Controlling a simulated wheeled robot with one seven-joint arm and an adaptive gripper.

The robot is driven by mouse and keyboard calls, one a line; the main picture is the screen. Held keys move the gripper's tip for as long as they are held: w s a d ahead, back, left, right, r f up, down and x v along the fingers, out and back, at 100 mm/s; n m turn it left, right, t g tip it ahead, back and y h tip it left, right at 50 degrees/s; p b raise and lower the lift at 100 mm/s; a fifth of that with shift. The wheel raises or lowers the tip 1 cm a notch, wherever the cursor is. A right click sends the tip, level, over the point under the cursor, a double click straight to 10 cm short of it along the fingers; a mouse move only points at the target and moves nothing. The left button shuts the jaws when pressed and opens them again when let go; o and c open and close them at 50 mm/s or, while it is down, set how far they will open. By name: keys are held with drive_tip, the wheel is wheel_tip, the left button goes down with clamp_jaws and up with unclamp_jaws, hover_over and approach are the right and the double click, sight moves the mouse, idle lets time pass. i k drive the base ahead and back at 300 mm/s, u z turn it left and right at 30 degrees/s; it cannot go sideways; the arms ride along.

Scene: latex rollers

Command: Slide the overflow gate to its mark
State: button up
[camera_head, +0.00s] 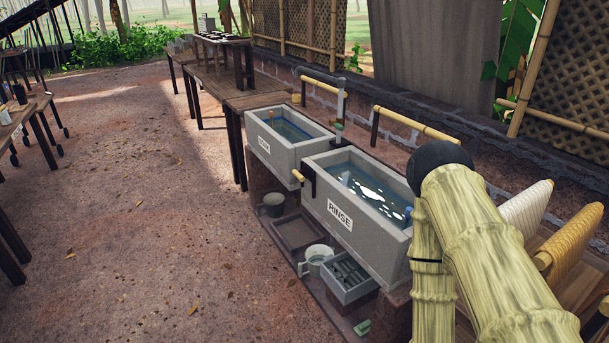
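A grey rinse tank (372,239), labelled RINSE, holds water with bright reflections. At its left front corner is a dark plate (308,180) with a short yellow wooden handle (298,175). This may be the overflow gate, but I cannot tell for sure. No mark for it can be made out. My gripper is not in view. A thick bamboo-like arm link with a black joint fills the lower right and hides the right end of the rinse tank.
A second grey tank (286,157) with liquid adjoins on the left. Below stand a white mug (317,258), a grey crate (351,280) and a dark bucket (273,203). Pale rollers (527,208) lie at right. A wooden table (257,101) stands behind. The dirt floor at left is open.

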sight(306, 170)
drive_tip(key=u, duration=0.65)
drive_tip(key=i, duration=0.6)
drive_tip(key=u, duration=1)
drive_tip(key=i, duration=0.75)
drive_tip(key=z, duration=0.6)
drive_tip(key=i, duration=0.8)
drive_tip(key=z, duration=0.8)
